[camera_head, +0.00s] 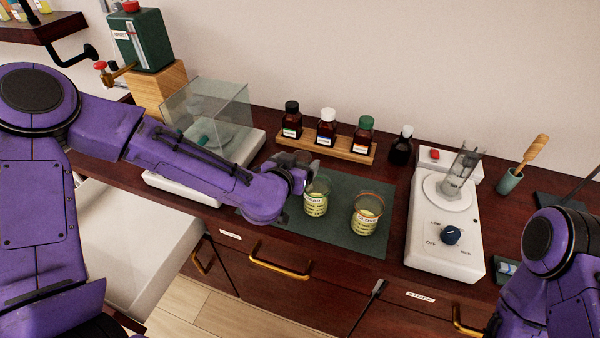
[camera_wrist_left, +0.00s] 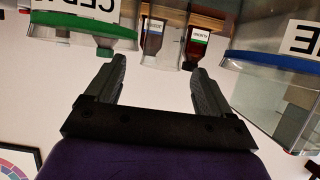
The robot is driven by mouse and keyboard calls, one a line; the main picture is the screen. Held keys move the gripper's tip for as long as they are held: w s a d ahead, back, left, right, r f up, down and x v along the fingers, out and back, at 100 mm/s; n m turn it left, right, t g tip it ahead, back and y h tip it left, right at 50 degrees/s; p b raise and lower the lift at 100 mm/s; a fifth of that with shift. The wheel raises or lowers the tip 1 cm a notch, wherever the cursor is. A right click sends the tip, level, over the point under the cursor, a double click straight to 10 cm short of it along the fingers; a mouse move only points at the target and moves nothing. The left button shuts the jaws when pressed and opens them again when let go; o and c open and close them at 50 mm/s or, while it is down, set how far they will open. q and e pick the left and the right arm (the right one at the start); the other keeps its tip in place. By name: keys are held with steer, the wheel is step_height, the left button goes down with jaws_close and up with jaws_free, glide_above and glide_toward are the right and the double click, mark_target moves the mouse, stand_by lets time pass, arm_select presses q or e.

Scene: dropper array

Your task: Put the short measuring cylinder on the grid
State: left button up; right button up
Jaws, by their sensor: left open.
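I cannot make out a short measuring cylinder or a grid for certain. On the dark green mat (camera_head: 335,232) stand two clear glasses with pale labels, the left glass (camera_head: 316,204) and the right glass (camera_head: 364,219). My left gripper (camera_head: 303,178) is just left of the left glass in the head view, and its fingertips are partly hidden. In the left wrist view its fingers (camera_wrist_left: 155,78) are apart, with nothing between them. A green-rimmed labelled vessel (camera_wrist_left: 85,30) and a blue-rimmed one (camera_wrist_left: 275,65) show beyond. My right gripper is out of view.
A wooden rack (camera_head: 345,153) holds several brown bottles at the back. A glass-shielded balance (camera_head: 222,108) stands left, partly behind my left arm. A white dial device (camera_head: 455,262) with a clear upright object (camera_head: 460,165) stands right. A green spirit can (camera_head: 145,42) is on wood.

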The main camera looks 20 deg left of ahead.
mark_target(304, 156)
arm_select(q)
steer(key=p+x, duration=0.1)
steer(key=x, duration=0.3)
steer(key=shift+w+f, duration=0.1)
steer(key=shift+f, duration=0.1)
steer(key=c, duration=1.4)
